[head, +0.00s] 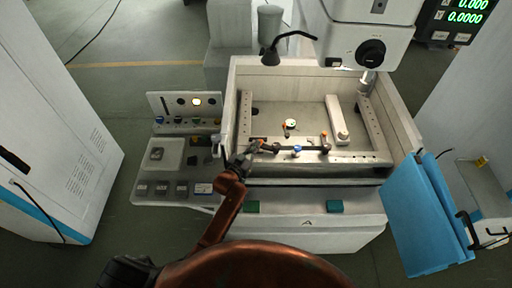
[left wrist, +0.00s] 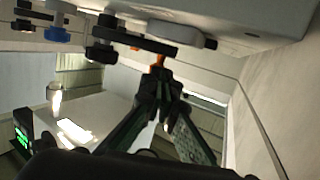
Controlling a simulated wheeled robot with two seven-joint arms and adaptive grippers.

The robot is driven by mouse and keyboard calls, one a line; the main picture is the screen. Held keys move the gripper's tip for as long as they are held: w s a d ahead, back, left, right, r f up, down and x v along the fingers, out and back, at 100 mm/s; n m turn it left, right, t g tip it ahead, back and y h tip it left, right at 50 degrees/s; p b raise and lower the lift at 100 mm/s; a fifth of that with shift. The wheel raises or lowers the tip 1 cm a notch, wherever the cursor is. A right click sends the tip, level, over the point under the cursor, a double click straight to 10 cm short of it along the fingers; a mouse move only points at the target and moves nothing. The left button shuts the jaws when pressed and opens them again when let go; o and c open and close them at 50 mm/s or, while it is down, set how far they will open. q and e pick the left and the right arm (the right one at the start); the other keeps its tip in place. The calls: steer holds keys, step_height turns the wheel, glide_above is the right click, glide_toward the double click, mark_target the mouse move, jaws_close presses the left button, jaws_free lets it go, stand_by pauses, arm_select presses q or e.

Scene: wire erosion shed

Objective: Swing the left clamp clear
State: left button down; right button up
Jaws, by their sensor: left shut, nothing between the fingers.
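The left clamp (head: 262,146) sits on the front rail of the machine bed, with a small orange tip near its end. In the left wrist view its dark bar (left wrist: 136,37) runs across the upper middle, and the orange part (left wrist: 165,57) shows at my fingertips. My left gripper (head: 246,155) is at the left end of this rail. In the left wrist view the gripper (left wrist: 160,76) has its fingers together with nothing between them, close against the orange part; I cannot tell whether they touch. My right gripper is not in view.
A second orange-tipped clamp (head: 325,141) and a blue knob (head: 297,152) are on the same rail. A small round piece (head: 290,124) lies inside the bed. The machine head (head: 369,50) hangs above. A control panel (head: 182,112) stands left, a blue panel (head: 428,215) right.

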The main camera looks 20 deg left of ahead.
arm_select(q)
steer(key=shift+w+a, duration=0.1)
steer(key=shift+w, duration=0.3)
steer(key=shift+w+a, duration=0.2)
steer(key=shift+w, duration=0.9)
steer(key=shift+r+b+x, duration=0.2)
steer(key=shift+b+x, duration=0.2)
steer(key=shift+x, duration=0.85)
steer(key=shift+r+b+x, duration=0.25)
steer(key=shift+b+x, duration=0.1)
steer(key=shift+x, duration=0.9)
steer(key=shift+w+d+b, duration=0.45)
steer(key=shift+w+d, duration=0.6)
steer(key=shift+w, duration=0.1)
steer(key=shift+w+d, duration=0.15)
